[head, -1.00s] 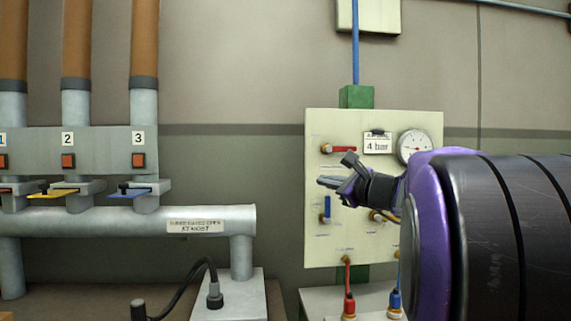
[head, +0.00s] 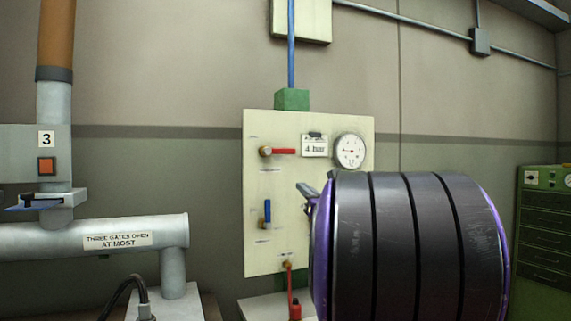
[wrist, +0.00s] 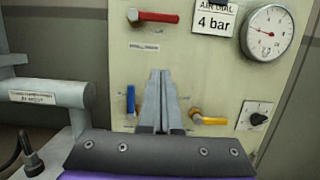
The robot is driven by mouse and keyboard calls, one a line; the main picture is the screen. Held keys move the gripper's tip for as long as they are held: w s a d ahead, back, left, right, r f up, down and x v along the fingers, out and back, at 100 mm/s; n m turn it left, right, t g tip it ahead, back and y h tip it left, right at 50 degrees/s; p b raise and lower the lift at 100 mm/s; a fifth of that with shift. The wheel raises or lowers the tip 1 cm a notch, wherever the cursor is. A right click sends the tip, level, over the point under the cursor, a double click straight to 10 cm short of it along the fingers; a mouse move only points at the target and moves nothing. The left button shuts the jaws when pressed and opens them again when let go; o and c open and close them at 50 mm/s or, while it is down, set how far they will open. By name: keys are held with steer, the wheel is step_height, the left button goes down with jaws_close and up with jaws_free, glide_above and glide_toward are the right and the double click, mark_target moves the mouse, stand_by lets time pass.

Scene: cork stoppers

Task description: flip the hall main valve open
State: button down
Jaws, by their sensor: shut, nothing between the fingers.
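A cream panel (head: 258,180) on the wall carries several lever valves. A red lever (head: 284,152) lies horizontal at the upper left; it also shows in the wrist view (wrist: 158,17). A blue lever (head: 267,210) stands vertical below it and shows left of my fingers in the wrist view (wrist: 131,99). A yellow lever (wrist: 210,120) lies horizontal to the right of my fingers; my arm hides it in the head view. The label strips are too small to read, so I cannot tell which is the hall main. My gripper (wrist: 160,73) is shut and empty, in front of the panel between the blue and yellow levers.
A gauge (head: 350,151) and a "4 bar" card (head: 314,146) sit at the panel's upper right. A black knob (wrist: 256,115) is below the gauge. A grey pipe (head: 100,236) with gate 3 stands at left. A green drawer cabinet (head: 543,230) is at far right.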

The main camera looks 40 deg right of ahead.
mark_target(280, 151)
steer(key=w+r, duration=0.2)
steer(key=w, duration=0.1)
steer(key=w+d+r+p, duration=0.1)
steer(key=w+r, duration=0.1)
steer(key=w, duration=0.1)
steer(key=w+d+r, duration=0.1)
steer(key=w+r, duration=0.1)
steer(key=w, duration=0.1)
steer(key=shift+w+d+r, duration=0.1)
steer(key=shift+w+r, duration=0.1)
steer(key=shift+r, duration=0.05)
